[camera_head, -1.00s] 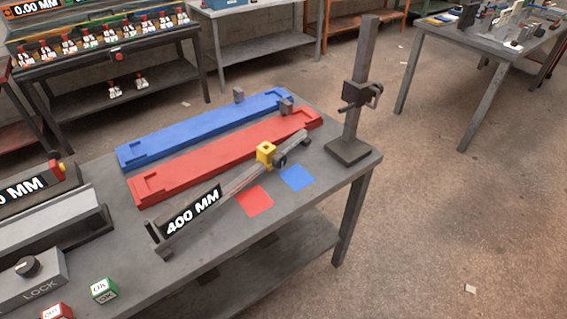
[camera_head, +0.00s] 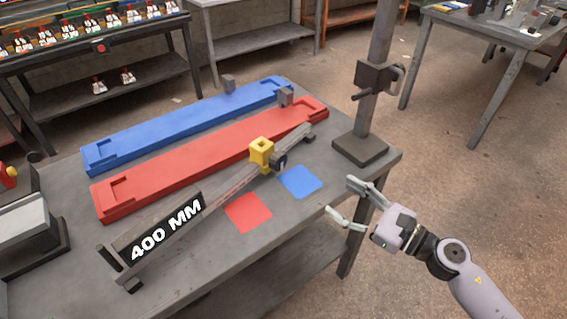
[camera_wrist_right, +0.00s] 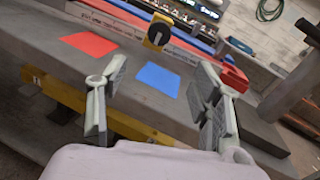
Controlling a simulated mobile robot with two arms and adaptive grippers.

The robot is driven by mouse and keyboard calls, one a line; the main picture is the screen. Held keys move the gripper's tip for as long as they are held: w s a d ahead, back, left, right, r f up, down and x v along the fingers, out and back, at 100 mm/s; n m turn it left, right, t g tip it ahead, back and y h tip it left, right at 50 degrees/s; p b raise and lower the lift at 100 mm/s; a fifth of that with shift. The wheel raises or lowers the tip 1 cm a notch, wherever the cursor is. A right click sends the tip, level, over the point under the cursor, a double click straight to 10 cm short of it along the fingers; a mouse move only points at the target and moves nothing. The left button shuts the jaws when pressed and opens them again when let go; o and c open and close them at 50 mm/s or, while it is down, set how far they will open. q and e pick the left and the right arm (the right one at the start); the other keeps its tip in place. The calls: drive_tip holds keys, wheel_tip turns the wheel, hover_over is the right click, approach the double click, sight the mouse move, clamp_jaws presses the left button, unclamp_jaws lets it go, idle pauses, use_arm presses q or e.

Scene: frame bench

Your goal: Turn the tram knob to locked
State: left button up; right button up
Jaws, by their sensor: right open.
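The tram is a long grey bar labelled 400 MM (camera_head: 165,228) lying across the bench. A yellow block (camera_head: 261,152) sits on it toward its far end, with a dark round knob (camera_head: 281,161) on its side. In the right wrist view the knob (camera_wrist_right: 157,38) faces me on the yellow block, with a light line across it. My right gripper (camera_head: 340,198) is open and empty by the bench's right front edge, apart from the knob. In its wrist view the fingers (camera_wrist_right: 160,78) spread either side of the blue square. My left gripper is not in view.
Red (camera_head: 247,213) and blue (camera_head: 299,182) squares lie flat in front of the bar. Red (camera_head: 200,170) and blue (camera_head: 180,124) long trays lie behind it. An upright post on a dark base (camera_head: 360,150) stands at the bench's right corner, close to my right gripper.

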drive_tip(key=p, duration=0.5)
approach(282, 162)
drive_tip(key=x, duration=0.8)
drive_tip(key=shift+a+r, duration=0.1)
drive_tip(key=shift+a, duration=0.05)
drive_tip(key=shift+w+a, duration=0.3)
drive_tip(key=shift+a, duration=0.05)
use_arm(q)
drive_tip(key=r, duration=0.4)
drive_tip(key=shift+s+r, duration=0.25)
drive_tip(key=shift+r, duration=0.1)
use_arm(e)
drive_tip(key=shift+c, duration=0.5)
drive_tip(key=c, duration=1.1)
